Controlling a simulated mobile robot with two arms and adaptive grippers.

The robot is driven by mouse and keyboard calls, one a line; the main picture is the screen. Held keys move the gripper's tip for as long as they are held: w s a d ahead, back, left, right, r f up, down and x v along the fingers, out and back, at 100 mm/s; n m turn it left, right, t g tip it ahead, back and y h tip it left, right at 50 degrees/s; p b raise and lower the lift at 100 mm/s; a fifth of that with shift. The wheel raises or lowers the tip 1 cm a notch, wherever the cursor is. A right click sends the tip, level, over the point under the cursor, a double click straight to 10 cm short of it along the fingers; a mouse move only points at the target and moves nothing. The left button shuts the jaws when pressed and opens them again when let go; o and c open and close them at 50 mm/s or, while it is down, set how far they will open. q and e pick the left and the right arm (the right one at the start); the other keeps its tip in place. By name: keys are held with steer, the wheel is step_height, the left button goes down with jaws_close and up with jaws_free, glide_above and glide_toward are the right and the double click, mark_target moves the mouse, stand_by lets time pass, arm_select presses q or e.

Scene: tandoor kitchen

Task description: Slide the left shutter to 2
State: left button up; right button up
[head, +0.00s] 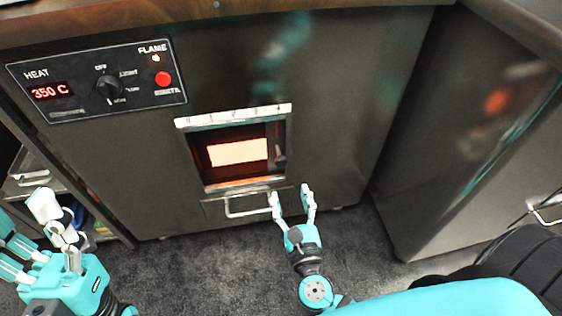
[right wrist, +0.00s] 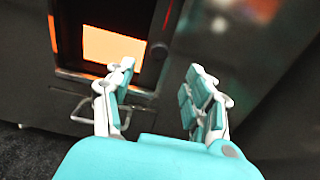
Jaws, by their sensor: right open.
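The shutter opening sits in the dark oven front under a pale numbered scale (head: 233,115), whose small digits are hard to read except for a 4 near the right end. Only one such shutter is in view. My right gripper (head: 291,197) is open and empty, below the knob and apart from it. My left gripper (head: 58,225) is at the lower left, far from the shutter; its jaw state is unclear.
A glowing orange panel (head: 238,152) shows inside the opening. A metal handle (head: 248,212) juts out below it, close left of my right gripper. A control panel (head: 97,80) reads 350 C. A dark cabinet (head: 450,150) stands to the right. Grey carpet lies below.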

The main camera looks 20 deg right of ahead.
mark_target(281, 164)
steer(key=w, duration=0.4)
steer(key=w+d, duration=0.1)
steer(key=w, duration=0.2)
steer(key=w+d, duration=0.1)
steer(key=w, duration=0.3)
steer(key=shift+w+d+b, duration=0.2)
steer(key=shift+w+b, duration=0.15)
jaws_close()
